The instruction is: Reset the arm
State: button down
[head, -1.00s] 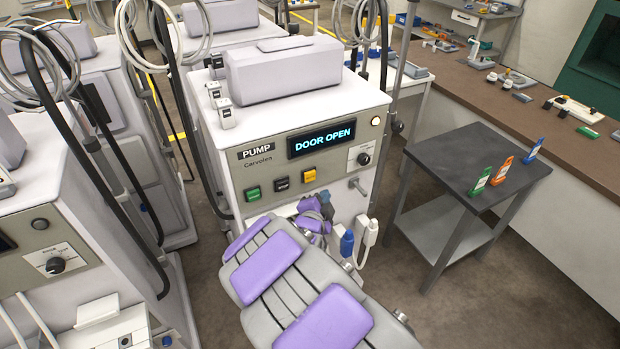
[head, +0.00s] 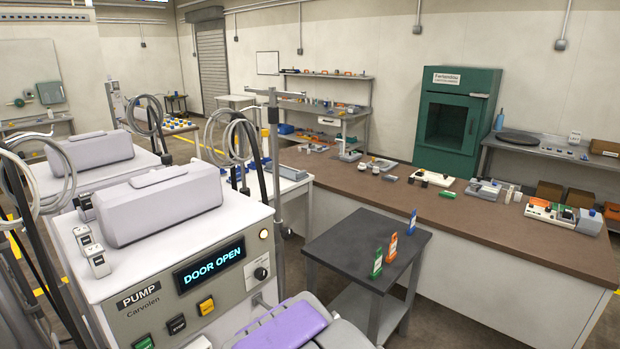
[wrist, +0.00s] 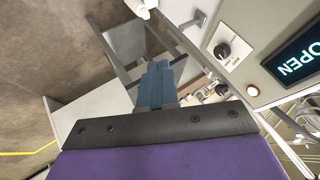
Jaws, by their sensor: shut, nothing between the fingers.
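My arm shows at the bottom of the head view as grey links with a purple pad; its gripper end is out of that view. In the wrist view my gripper (wrist: 157,86) has its blue-grey fingers together, with nothing held. The Carvolen pump (head: 190,262) stands at the left in the head view, its display (head: 210,263) reading "DOOR OPEN". Its panel and round knob (wrist: 222,51) show at the upper right of the wrist view, apart from my fingers.
A dark side table (head: 345,247) holds green, orange and blue upright tags. Behind it runs a long brown counter (head: 480,215) with several devices. A green cabinet (head: 455,122) stands at the back wall. A grey pole (head: 276,170) stands beside the pump.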

jog(key=s+d+r+n+g, duration=0.2)
jog(key=s+d, duration=0.5)
jog(key=s, duration=0.5)
jog(key=s+d+r+n+g+h, duration=0.1)
jog(key=s+d+r+n+g, duration=0.1)
jog(key=s+d+g, duration=0.2)
jog(key=s+d+r+n+g, duration=0.3)
jog(key=s+d, duration=0.7)
jog(key=s, duration=1)
jog(key=shift+s+g, duration=0.15)
jog(key=shift+g, duration=0.45)
jog(key=shift+a, duration=0.1)
